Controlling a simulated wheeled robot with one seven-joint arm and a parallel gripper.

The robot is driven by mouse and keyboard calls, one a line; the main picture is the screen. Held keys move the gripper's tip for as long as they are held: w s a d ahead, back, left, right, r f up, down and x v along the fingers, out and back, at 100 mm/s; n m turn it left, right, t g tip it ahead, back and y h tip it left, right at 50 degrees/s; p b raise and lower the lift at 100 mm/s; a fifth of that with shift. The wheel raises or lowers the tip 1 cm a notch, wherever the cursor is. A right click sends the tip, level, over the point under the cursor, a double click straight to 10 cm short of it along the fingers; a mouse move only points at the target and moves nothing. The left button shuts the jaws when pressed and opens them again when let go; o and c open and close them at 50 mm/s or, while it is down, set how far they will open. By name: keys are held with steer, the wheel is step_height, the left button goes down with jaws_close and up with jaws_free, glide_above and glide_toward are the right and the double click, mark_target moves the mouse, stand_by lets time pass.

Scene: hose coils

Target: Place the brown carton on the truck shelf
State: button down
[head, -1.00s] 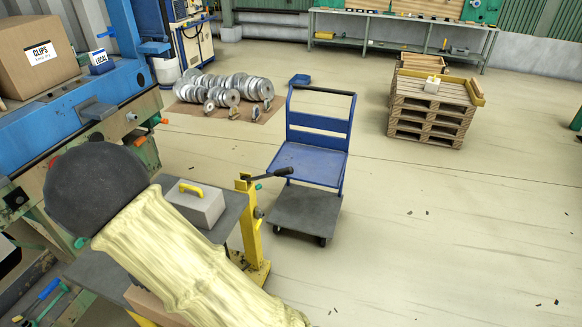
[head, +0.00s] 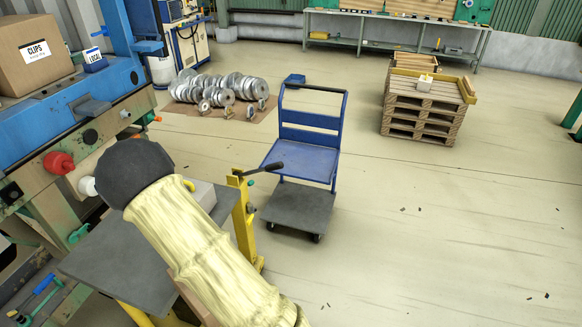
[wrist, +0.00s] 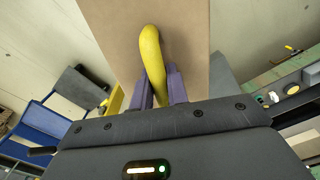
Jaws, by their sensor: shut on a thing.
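My gripper (wrist: 160,85) is shut on the yellow handle of the brown carton (wrist: 190,25), which fills the top middle of the wrist view. In the head view my yellow-sleeved arm hides the gripper and most of the carton; a brown sliver of it (head: 206,312) shows by the sleeve near the bottom edge. The blue truck (head: 310,115) stands on the floor right of my arm, with a blue upper shelf (head: 302,160) and a dark grey lower deck (head: 298,209). The truck also shows at left in the wrist view (wrist: 40,122). Both its levels look empty.
A CLIPS carton (head: 35,60) sits on the blue machine.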

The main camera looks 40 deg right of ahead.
steer(key=shift+m, duration=0.7)
steer(key=d+f+b, duration=0.2)
steer(key=f, duration=0.1)
steer(key=d+f, duration=0.1)
steer(key=f, duration=0.1)
steer(key=shift+s+d+f+b, duration=0.1)
steer(key=shift+d+b, duration=0.05)
steer(key=shift+b, duration=0.25)
